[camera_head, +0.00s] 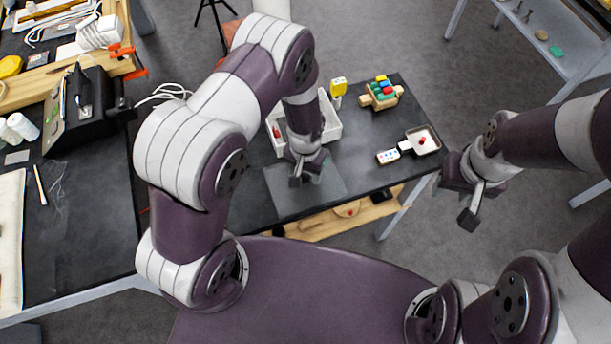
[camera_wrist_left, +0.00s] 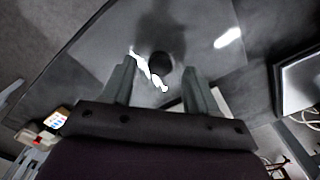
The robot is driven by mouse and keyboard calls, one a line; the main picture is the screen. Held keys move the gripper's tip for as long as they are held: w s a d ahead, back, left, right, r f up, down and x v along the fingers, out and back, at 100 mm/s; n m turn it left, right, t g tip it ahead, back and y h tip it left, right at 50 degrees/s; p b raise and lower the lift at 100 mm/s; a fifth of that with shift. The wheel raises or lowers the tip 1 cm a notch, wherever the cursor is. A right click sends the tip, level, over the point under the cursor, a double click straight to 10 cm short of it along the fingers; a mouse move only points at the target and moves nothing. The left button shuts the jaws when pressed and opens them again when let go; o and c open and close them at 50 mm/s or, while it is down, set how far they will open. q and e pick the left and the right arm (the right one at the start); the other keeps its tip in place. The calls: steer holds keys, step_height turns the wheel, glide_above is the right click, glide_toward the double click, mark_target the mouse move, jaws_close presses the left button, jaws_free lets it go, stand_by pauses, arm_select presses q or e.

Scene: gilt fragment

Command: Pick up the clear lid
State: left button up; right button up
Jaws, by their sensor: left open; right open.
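The clear lid (camera_head: 335,184) looks like a grey see-through rectangle lying flat on the dark table, near its front edge. It also shows in the left wrist view (camera_wrist_left: 205,25), with bright glare on it and a dark round knob (camera_wrist_left: 160,64) standing up. My left gripper (camera_head: 303,176) is over the lid, pointing down. In the left wrist view its open fingers (camera_wrist_left: 160,80) lie on either side of the knob, with nothing gripped. I cannot tell the exact height gap. My right gripper (camera_head: 470,205) is open and empty, off the table's right edge.
A white tray (camera_head: 332,128) stands just behind the lid. A yellow item (camera_head: 338,86), a wooden toy with coloured blocks (camera_head: 381,94), a small pan (camera_head: 432,138) and a white dotted block (camera_head: 388,156) stand behind and right. Another bench (camera_head: 85,210) is at left.

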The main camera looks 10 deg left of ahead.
arm_select(q)
steer(key=shift+s+f, duration=0.15)
steer(key=shift+f, duration=0.35)
steer(key=shift+s+f, duration=0.1)
steer(key=shift+s, duration=0.1)
steer(key=shift+w, duration=0.2)
jaws_close()
arm_select(e)
steer(key=shift+s+r, duration=0.2)
steer(key=shift+s, duration=0.05)
arm_select(q)
steer(key=shift+s, duration=0.1)
